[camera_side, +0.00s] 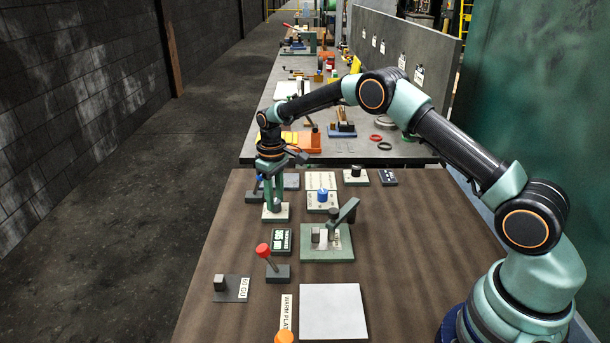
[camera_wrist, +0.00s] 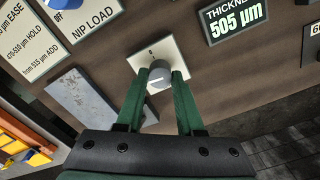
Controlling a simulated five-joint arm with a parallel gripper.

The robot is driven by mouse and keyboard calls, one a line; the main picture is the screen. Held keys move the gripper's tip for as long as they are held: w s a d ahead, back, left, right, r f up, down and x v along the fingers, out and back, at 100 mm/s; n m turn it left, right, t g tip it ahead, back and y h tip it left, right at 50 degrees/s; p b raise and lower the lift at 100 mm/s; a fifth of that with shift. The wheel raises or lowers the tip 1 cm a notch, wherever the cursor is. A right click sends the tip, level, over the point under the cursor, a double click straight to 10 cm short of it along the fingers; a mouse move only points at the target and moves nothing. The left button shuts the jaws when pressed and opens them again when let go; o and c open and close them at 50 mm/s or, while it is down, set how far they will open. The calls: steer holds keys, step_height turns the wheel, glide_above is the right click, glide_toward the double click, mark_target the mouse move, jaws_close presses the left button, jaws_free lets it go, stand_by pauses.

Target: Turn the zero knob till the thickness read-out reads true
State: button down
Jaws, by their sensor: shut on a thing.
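My gripper (camera_side: 273,206) points down over a small pale plate on the brown bench in the side view. In the wrist view my gripper (camera_wrist: 161,76) has its green fingers on either side of a grey round knob (camera_wrist: 158,84), shut on it. The knob stands on a white square plate (camera_wrist: 170,48) with a small mark near its far edge. The thickness read-out (camera_wrist: 237,18) reads 505 µm in the wrist view. It also shows in the side view (camera_side: 281,241), too small to read well. The fingers hide the knob in the side view.
A blue-knobbed nip load plate (camera_side: 322,197) and a green fixture (camera_side: 328,246) stand close to my gripper. A red-topped lever (camera_side: 264,251) rises nearer the camera. A grey slab (camera_wrist: 75,100) and a card (camera_wrist: 28,45) with ease, hold and add lines lie nearby.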

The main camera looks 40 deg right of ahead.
mark_target(275, 201)
steer(key=shift+n, duration=1.6)
steer(key=c, duration=0.5)
jaws_free()
steer(key=shift+r, duration=0.1)
step_height(275, 201, up, 12)
